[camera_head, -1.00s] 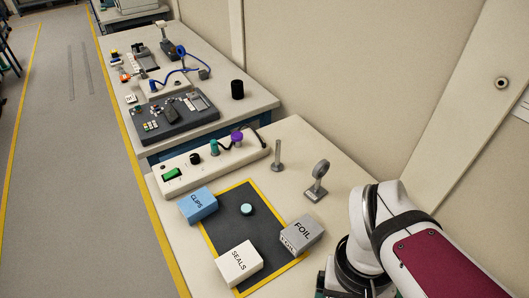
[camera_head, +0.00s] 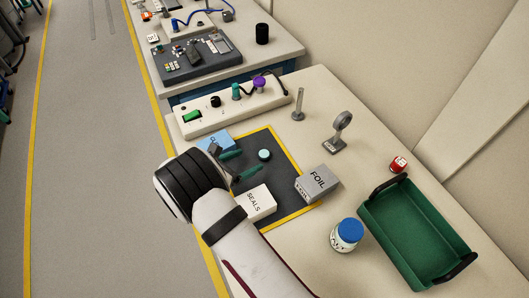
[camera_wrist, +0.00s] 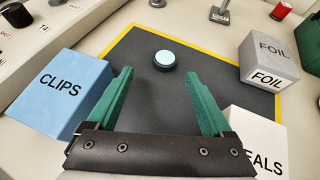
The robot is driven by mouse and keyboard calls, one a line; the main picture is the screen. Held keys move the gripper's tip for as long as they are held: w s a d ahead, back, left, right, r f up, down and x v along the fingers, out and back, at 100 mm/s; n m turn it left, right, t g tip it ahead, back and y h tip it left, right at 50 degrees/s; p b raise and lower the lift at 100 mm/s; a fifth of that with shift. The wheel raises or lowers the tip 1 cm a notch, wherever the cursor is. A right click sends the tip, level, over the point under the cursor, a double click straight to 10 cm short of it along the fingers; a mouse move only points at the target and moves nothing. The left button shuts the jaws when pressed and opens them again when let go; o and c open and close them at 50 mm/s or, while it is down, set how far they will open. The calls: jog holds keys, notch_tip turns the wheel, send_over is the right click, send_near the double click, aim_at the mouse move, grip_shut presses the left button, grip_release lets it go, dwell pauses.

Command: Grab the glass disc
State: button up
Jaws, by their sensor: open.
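The glass disc (camera_head: 264,155) is a small pale blue round piece in a dark rim, lying on the dark mat (camera_head: 285,168) with a yellow border. In the wrist view the disc (camera_wrist: 165,60) lies ahead of the fingertips, between their lines and apart from both. My gripper (camera_head: 236,165) is open and empty, with green fingers above the mat on the disc's left side. The fingers (camera_wrist: 160,85) also show in the wrist view. The blue CLIPS box (camera_head: 214,139) is partly hidden by my gripper in the head view.
The white SEALS box (camera_wrist: 262,138) stands close to the right finger. The grey FOIL box (camera_head: 317,182) is at the mat's right. A blue-lidded jar (camera_head: 346,235), a green tray (camera_head: 372,232), a red item (camera_head: 398,164) and a post-mounted ring (camera_head: 340,130) stand farther right.

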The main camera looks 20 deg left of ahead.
aim_at(263, 154)
jog(key=x, duration=0.3)
jog(key=d+x, duration=0.1)
jog(key=x, duration=0.1)
jog(key=shift+w+d, duration=0.1)
jog(key=shift+w, duration=0.15)
grip_shut()
